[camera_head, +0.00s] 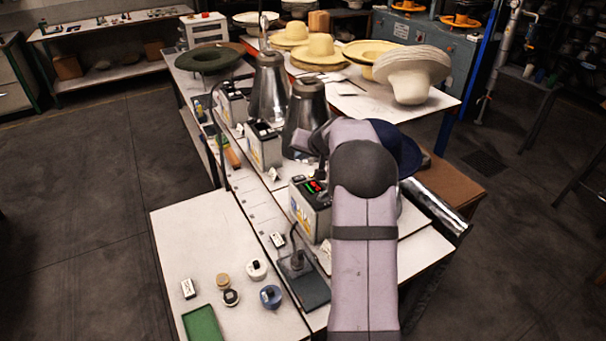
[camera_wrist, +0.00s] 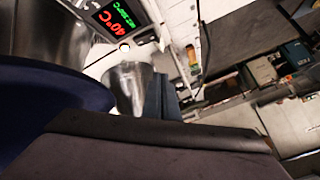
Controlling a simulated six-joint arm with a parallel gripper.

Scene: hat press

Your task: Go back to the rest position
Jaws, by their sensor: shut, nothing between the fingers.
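My arm rises from the bottom of the head view and bends over the middle of the workbench. Its wrist end (camera_head: 303,141) is just in front of a metal cone (camera_head: 307,105). My gripper is small and mostly hidden there, shut and empty, with its fingers hard to make out. It is above and near a white control box (camera_head: 309,213) with a lit display. The wrist view shows the display (camera_wrist: 118,20) close by, reading 40°C. A dark blue hat (camera_head: 403,152) lies partly behind my arm and fills the left of the wrist view (camera_wrist: 40,110).
Another metal cone (camera_head: 269,85) and control box (camera_head: 264,146) stand farther back. Straw hats (camera_head: 320,50), a white hat (camera_head: 411,80) and a dark green hat (camera_head: 208,60) lie behind. Small jars (camera_head: 270,296) and a green tray (camera_head: 202,325) are at front left. Open floor lies left.

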